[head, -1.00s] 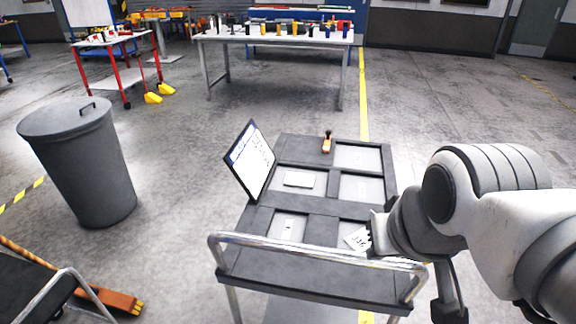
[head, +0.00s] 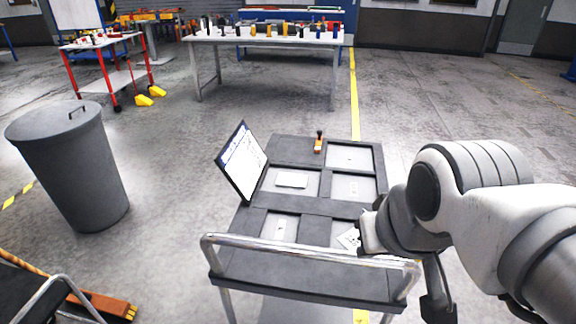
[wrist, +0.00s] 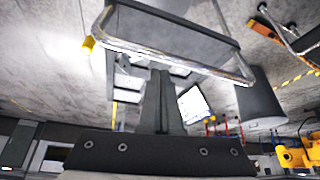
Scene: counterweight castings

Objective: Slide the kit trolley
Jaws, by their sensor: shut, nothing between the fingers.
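The kit trolley (head: 290,262) stands in front of me in the head view, with a dark top of recessed light panels and a chrome push handle (head: 310,252) along its near side. A tilted board with a printed sheet (head: 242,162) stands at its left edge. My gripper (head: 366,234) is low over the near right part of the top, just beyond the handle; whether it touches is unclear. In the wrist view, my gripper (wrist: 160,78) shows its fingers together and empty, with the handle (wrist: 170,55) crossing the upper part. My arm hides the trolley's right side.
A grey lidded bin (head: 72,165) stands to the left. A broom (head: 100,303) and another dark cart (head: 30,295) are at the lower left. A workbench (head: 262,42) with several small items stands beyond. Floor around the trolley's far side is clear.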

